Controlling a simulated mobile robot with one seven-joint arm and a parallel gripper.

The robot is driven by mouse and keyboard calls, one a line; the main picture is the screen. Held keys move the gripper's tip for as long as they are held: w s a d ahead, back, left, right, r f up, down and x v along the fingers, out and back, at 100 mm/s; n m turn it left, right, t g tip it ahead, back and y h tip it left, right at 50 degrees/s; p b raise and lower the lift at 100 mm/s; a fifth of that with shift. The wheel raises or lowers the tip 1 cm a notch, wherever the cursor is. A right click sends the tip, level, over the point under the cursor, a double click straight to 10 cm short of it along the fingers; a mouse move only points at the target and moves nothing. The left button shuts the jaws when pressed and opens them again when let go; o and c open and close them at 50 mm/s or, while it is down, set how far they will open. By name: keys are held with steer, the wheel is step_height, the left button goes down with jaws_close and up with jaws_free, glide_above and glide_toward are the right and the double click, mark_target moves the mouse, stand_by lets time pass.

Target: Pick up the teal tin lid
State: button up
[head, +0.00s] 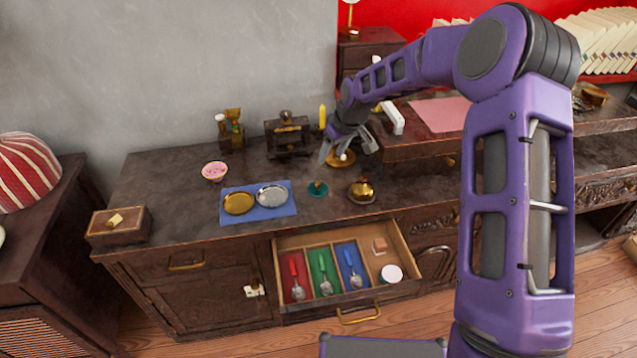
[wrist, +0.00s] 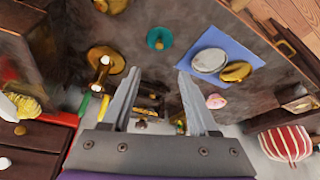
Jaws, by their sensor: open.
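The teal tin lid (head: 318,189) is a small round disc with a brass-coloured knob, lying on the dark cabinet top near its front edge. In the wrist view the teal lid (wrist: 160,38) lies beyond the fingertips, roughly between their lines, and is fully visible. My gripper (head: 338,155) is behind the teal lid and a little to the right, above the cabinet top. In the wrist view my gripper (wrist: 158,75) has its two fingers spread with nothing held between them.
A brass lid (head: 362,191) sits just right of the teal one, and a brass piece (head: 341,160) is near my gripper. A blue mat (head: 258,214) with gold and silver discs lies left. An open drawer (head: 392,247) juts out in front.

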glide_above(318, 183)
steer(key=s+d, duration=0.2)
steer(key=s, duration=0.1)
steer(key=f, duration=1)
steer(key=shift+w+a+b, duration=0.2)
steer(key=shift+w+b, duration=0.05)
steer(key=shift+b, duration=0.15)
steer(key=shift+w+x, duration=0.2)
steer(key=shift+x, duration=2.55)
steer(key=shift+r, duration=0.1)
jaws_close()
